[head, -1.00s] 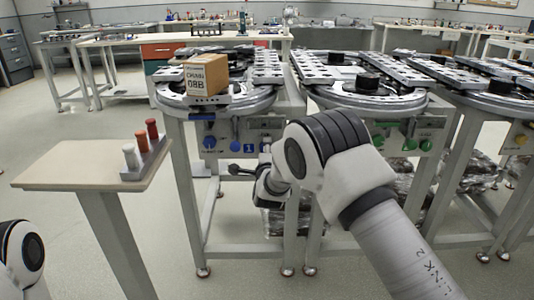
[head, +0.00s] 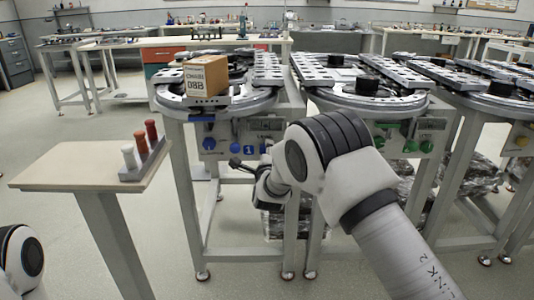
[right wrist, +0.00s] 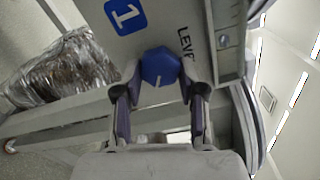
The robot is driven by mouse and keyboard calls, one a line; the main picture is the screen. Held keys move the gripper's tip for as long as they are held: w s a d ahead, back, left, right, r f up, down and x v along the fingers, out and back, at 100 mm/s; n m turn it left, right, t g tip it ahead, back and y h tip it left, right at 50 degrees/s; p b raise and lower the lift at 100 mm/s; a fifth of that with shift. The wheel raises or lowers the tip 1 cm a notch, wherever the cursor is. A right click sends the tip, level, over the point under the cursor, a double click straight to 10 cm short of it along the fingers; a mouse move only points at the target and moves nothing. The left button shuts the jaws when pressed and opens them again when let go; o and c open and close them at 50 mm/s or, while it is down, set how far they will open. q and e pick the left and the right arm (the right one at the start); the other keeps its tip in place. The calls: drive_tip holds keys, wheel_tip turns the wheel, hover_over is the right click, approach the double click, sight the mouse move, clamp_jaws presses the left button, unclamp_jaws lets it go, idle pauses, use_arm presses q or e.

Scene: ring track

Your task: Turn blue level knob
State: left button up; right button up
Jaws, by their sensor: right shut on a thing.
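The blue level knob (right wrist: 160,66) has a white pointer line and shows in the right wrist view, on a grey panel beside a partly hidden LEVEL label (right wrist: 185,42). My right gripper (right wrist: 160,80) is shut on this knob, with one finger on each side. In the head view my right gripper (head: 264,170) is at the front of the left ring-track table, largely hidden behind my own arm. A blue sign with a white 1 (right wrist: 125,15) is next to the knob. My left gripper is not in view.
A box marked 08B (head: 206,76) sits on the left ring track (head: 225,103). Another blue knob (head: 208,143) is further left on the panel. Green knobs (head: 410,146) are on the neighbouring table. A side stand (head: 70,165) holds white, orange and red pegs. Wrapped goods (right wrist: 60,75) lie below.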

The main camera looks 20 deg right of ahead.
drive_tip(key=o, duration=1.1)
drive_tip(key=shift+o, duration=0.2)
drive_tip(key=shift+s, duration=0.1)
drive_tip(key=v, duration=1.2)
